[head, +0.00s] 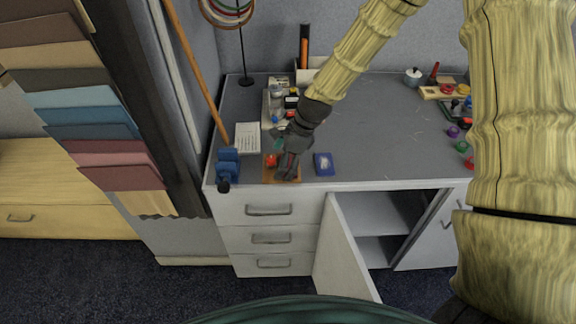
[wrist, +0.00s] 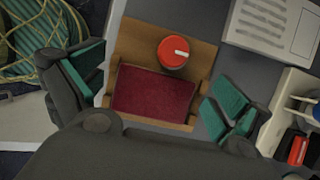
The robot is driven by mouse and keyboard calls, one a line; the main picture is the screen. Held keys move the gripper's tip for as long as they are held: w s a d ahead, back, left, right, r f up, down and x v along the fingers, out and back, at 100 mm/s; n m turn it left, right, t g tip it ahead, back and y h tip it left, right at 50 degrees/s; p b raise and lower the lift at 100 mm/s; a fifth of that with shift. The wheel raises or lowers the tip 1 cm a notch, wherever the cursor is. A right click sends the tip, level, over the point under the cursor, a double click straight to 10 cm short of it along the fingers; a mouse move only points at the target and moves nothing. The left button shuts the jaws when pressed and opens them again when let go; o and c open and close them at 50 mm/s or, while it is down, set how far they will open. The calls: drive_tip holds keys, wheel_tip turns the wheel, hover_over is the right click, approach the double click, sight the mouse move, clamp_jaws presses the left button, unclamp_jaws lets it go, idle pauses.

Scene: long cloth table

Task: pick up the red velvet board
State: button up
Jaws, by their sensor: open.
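The red velvet board (wrist: 153,93) is a dark red rectangle in the wrist view, lying on a wooden base (wrist: 134,40). A round red knob-like piece with a white mark (wrist: 173,54) sits beside it on the base. My gripper (wrist: 158,92) is open, its teal-padded fingers on the left and right of the board with nothing between them held. In the head view my gripper (head: 285,166) is over the wooden base (head: 268,179) near the table's front edge and hides most of the board. The height gap is hard to tell.
A blue box (head: 324,164) lies close right of the gripper, and a blue tool (head: 228,162) stands left. A pale panel (head: 247,137) and a filled tray (head: 267,106) are behind. A cabinet door (head: 342,250) hangs open below. The table's middle (head: 380,130) is clear.

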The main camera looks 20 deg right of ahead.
drive_tip(key=c, duration=1)
drive_tip(key=shift+r, duration=0.15)
